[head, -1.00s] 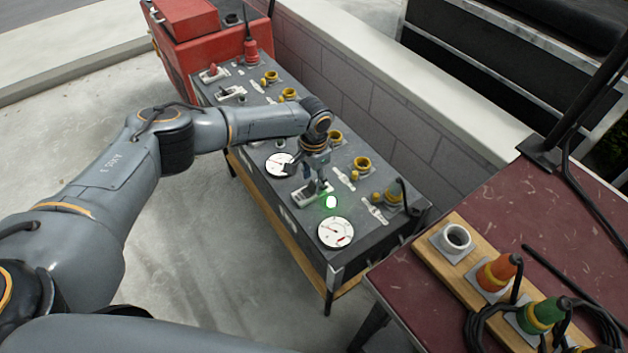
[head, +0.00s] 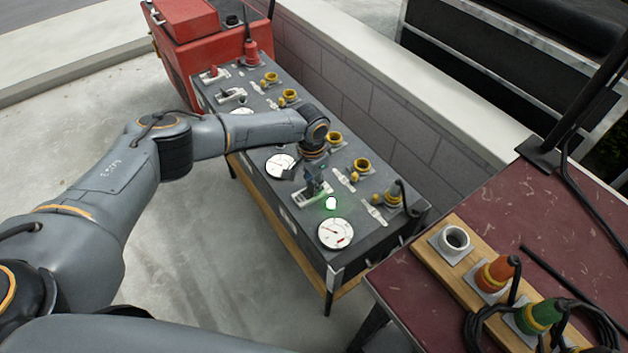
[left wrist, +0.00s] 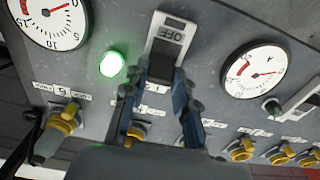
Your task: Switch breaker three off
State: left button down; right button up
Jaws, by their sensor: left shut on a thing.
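The breaker panel is a long dark grey box (head: 300,232) with several switches, dials and sockets on top. My left gripper (head: 318,190) is down at the switch nearest the right end, beside a lit green lamp (head: 331,203). In the left wrist view, my left gripper (left wrist: 160,88) is shut on a black switch lever (left wrist: 161,67) in a white-framed plate (left wrist: 177,25). An upside-down OFF label (left wrist: 172,34) shows on that plate. The green lamp (left wrist: 113,64) glows to its left. The fingers hide the switch's lower part; I cannot read its number. My right gripper is not visible.
White dials (head: 335,233) sit near the switch. Yellow-ringed sockets (head: 362,165) line the wall side, one with a plug and cable (head: 393,194). A red box (head: 190,55) stands at the far end. A dark red table (head: 405,290) with connectors is at the right.

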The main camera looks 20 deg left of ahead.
aim_at(310, 191)
pick_arm(q)
jog(key=t+p, duration=0.1)
jog(key=p, duration=0.1)
jog(key=s+h+p, duration=0.1)
jog(key=p, duration=0.1)
jog(key=shift+s+a+r+t+h, duration=0.1)
jog(key=shift+a+r+t+h, duration=0.2)
jog(key=shift+a+t, duration=0.1)
jog(key=shift+s+a+f+t, duration=0.1)
jog(key=shift+a+t, duration=0.05)
jog(key=shift+t, duration=0.15)
jog(key=shift+s+a+f+t+h+p, duration=0.1)
jog(key=shift+s+t+h+p, duration=0.05)
jog(key=shift+t+h+p, duration=0.3)
jog(key=shift+s+a+f+t+h, duration=0.15)
jog(key=shift+t+h, duration=0.1)
jog(key=shift+h, duration=0.1)
jog(key=shift+s+a+f+t+h+b, duration=0.15)
jog(key=shift+t+h+b, duration=0.15)
jog(key=shift+t+b, duration=0.15)
jog(key=t+h+b, duration=0.1)
jog(key=b, duration=0.2)
jog(key=s+t+h+b, duration=0.1)
jog(key=t+b, duration=0.1)
jog(key=b, duration=0.1)
jog(key=shift+a+f, duration=0.4)
jog(key=shift+s+r+t+h+b, duration=0.15)
jog(key=shift+t+h+b, duration=0.35)
jog(key=shift+b, duration=0.35)
